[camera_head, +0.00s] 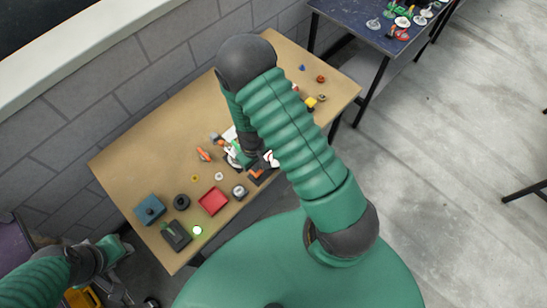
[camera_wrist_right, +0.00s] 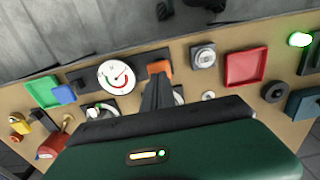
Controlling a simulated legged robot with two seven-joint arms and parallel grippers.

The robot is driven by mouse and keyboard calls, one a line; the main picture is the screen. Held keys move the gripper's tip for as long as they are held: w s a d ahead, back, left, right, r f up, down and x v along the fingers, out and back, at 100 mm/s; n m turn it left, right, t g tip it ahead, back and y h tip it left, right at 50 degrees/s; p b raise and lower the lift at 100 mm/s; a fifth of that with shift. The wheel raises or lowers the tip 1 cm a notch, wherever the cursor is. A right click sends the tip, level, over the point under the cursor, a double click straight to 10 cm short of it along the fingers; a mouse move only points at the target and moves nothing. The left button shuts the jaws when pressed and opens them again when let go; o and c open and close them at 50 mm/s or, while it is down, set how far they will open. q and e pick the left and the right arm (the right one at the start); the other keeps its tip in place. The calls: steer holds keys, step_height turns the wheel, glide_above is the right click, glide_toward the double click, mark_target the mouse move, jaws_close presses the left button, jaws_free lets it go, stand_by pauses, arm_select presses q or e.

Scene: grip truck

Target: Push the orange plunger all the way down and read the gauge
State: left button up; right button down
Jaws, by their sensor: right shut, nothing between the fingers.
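The orange plunger (camera_wrist_right: 159,67) is a small block on a dark base, just beyond my right fingertips in the right wrist view. In the head view it shows as a small orange patch (camera_head: 257,172) beside my gripper. My right gripper (camera_wrist_right: 160,78) is shut and empty. Its tips overlap the plunger's lower edge in the picture; I cannot tell whether they touch it. The round white gauge (camera_wrist_right: 116,77) is left of the plunger, with red and green marks; its reading is too small to make out. My left gripper (camera_head: 118,248) is off the table at lower left, its opening unclear.
The wooden table (camera_head: 150,140) holds a red tray (camera_head: 213,201), a blue box (camera_head: 149,210), a dark ring (camera_head: 182,201) and a box with a lit green button (camera_head: 197,230). A wall (camera_head: 100,90) runs along its far side.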

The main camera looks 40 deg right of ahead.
steer(key=shift+f, duration=0.1)
steer(key=shift+f+b, duration=1.7)
steer(key=shift+f, duration=0.2)
steer(key=shift+s, duration=0.1)
steer(key=shift+r+p, duration=1.7)
steer(key=shift+r, duration=0.3)
step_height(320, 180, up, 5)
steer(key=p, duration=0.4)
